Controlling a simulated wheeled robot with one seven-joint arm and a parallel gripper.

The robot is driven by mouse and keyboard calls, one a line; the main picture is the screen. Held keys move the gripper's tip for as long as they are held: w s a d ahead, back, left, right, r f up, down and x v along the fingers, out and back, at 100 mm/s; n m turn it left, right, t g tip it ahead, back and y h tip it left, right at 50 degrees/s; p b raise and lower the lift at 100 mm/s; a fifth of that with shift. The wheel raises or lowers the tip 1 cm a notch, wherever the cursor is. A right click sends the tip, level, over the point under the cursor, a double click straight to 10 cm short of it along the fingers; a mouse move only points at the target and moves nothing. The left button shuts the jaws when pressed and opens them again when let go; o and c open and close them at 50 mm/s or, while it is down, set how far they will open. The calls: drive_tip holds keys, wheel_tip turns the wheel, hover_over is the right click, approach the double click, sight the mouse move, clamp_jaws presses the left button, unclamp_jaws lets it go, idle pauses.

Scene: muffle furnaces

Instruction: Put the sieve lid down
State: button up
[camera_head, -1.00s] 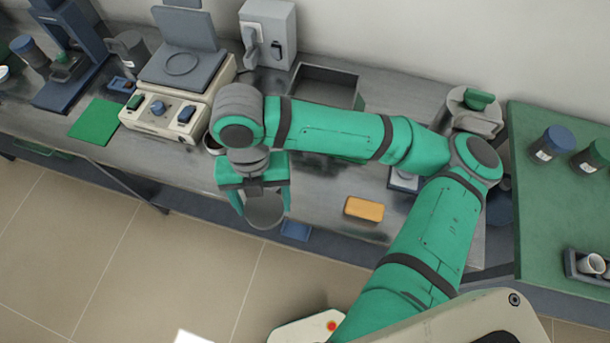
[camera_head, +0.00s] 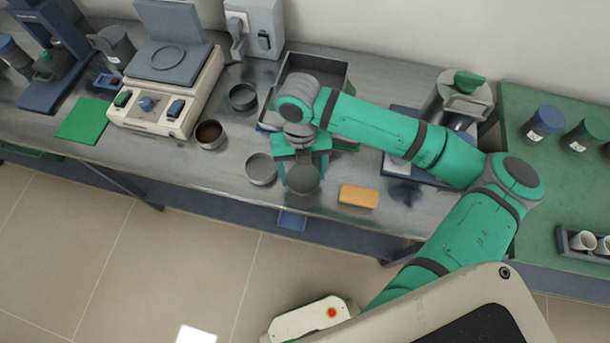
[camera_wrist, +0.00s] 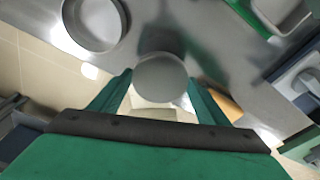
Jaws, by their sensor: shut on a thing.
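The sieve lid (camera_head: 303,180) is a round grey disc held between the fingers of my gripper (camera_head: 303,164). In the wrist view the lid (camera_wrist: 160,78) lies between the two green fingertips (camera_wrist: 160,88), and my gripper is shut on it. It is over the front part of the metal bench; the gap beneath it cannot be judged exactly. An open round sieve pan (camera_head: 261,169) stands just left of the lid and also shows at the upper left of the wrist view (camera_wrist: 93,22).
An orange block (camera_head: 358,196) lies right of the lid near the bench's front edge. A brown-filled sieve (camera_head: 210,134) and another round pan (camera_head: 242,97) stand further left. A grey tray (camera_head: 330,72) is behind. Bare bench (camera_head: 240,190) lies left of the lid.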

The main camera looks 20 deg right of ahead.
sight(305, 174)
drive_tip(key=shift+w+d+f, duration=0.1)
drive_tip(key=shift+d+f, duration=0.05)
drive_tip(key=shift+f, duration=0.8)
drive_tip(key=shift+d+f, duration=0.15)
drive_tip(key=shift+f, duration=0.8)
drive_tip(key=shift+f, duration=0.1)
drive_tip(key=o, duration=1.1)
